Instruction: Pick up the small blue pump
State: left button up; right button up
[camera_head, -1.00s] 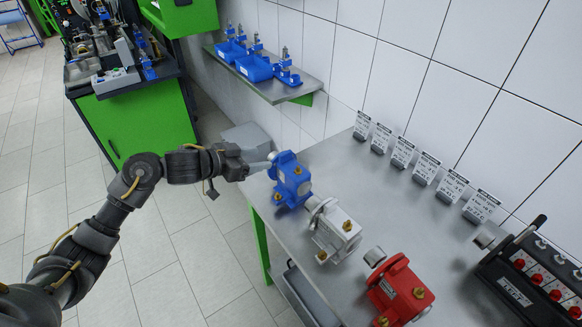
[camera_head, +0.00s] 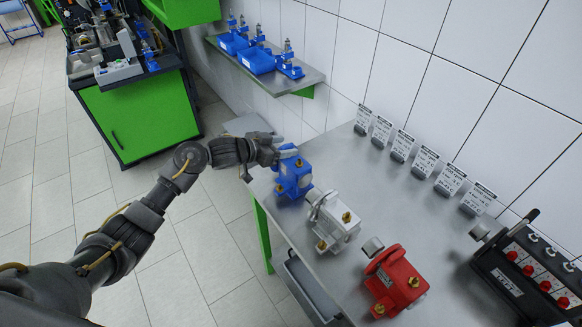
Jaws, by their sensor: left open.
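The small blue pump (camera_head: 293,178) stands on the grey metal table (camera_head: 345,262), near its far left corner. It has a brass fitting on its side. My left gripper (camera_head: 287,147) is open, just behind and above the top of the blue pump. Its fingers point to the right, and part of the pump's top end is hidden by them. I cannot tell whether a finger touches the pump. My right gripper is not in view.
A white pump (camera_head: 335,220) and a red pump (camera_head: 396,281) stand in a row toward the front. Label stands (camera_head: 425,160) line the wall side. A black control box (camera_head: 530,272) sits at right. A shelf (camera_head: 268,77) with blue bins hangs behind.

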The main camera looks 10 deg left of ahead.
pick_arm(q)
jog(key=shift+w+d+f, duration=0.25)
jog(key=shift+w+d, duration=0.1)
grip_shut()
dwell(1.2)
jog(key=shift+r, duration=0.15)
